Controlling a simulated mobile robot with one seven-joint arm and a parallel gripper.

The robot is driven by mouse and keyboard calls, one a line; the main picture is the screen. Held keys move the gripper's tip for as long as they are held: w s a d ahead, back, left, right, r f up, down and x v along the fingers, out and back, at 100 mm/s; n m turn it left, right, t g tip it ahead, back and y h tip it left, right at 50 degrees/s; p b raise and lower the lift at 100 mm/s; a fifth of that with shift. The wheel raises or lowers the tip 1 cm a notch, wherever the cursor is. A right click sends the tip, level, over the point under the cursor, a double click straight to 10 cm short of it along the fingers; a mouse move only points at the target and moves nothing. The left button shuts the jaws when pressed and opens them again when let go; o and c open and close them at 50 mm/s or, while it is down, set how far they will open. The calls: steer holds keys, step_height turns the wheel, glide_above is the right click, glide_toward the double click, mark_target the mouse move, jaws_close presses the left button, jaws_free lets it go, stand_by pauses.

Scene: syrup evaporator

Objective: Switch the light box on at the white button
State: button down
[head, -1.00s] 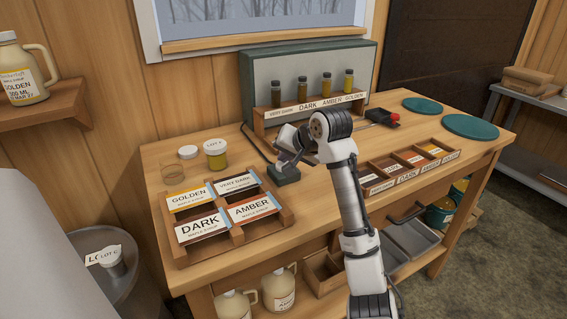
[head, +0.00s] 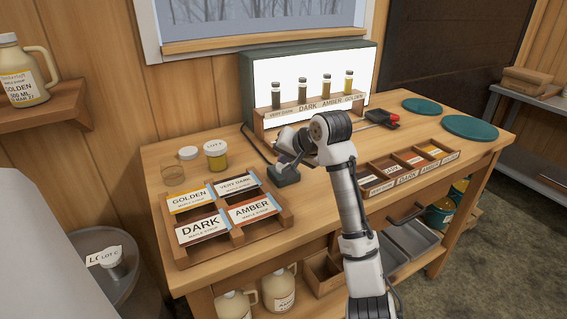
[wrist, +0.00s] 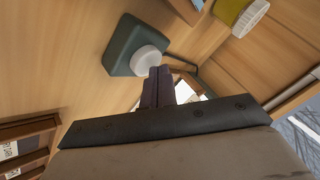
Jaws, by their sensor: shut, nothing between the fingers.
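The light box (head: 310,75) stands at the back of the bench, and its front panel glows bright white. Its switch is a small dark green box (head: 286,176) on the bench in front, joined by a dark cable. In the wrist view the green box (wrist: 122,42) carries a round white button (wrist: 149,60). My gripper (wrist: 155,80) is shut and empty, its fingertips right at the button's edge. I cannot tell whether they touch it. In the head view my gripper (head: 286,163) is just above the green box and hides the button.
A rack with several sample vials (head: 310,112) stands before the light box. A wooden tray of label cards (head: 238,238) is at the front left, a jar (head: 216,155) behind it. A divided label box (head: 410,172) is at the right.

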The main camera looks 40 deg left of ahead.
steer(key=shift+r+p, duration=0.5)
steer(key=shift+r, duration=0.05)
steer(key=shift+r, duration=0.1)
step_height(320, 180, up, 6)
steer(key=p, duration=0.5)
steer(key=shift+p, duration=0.35)
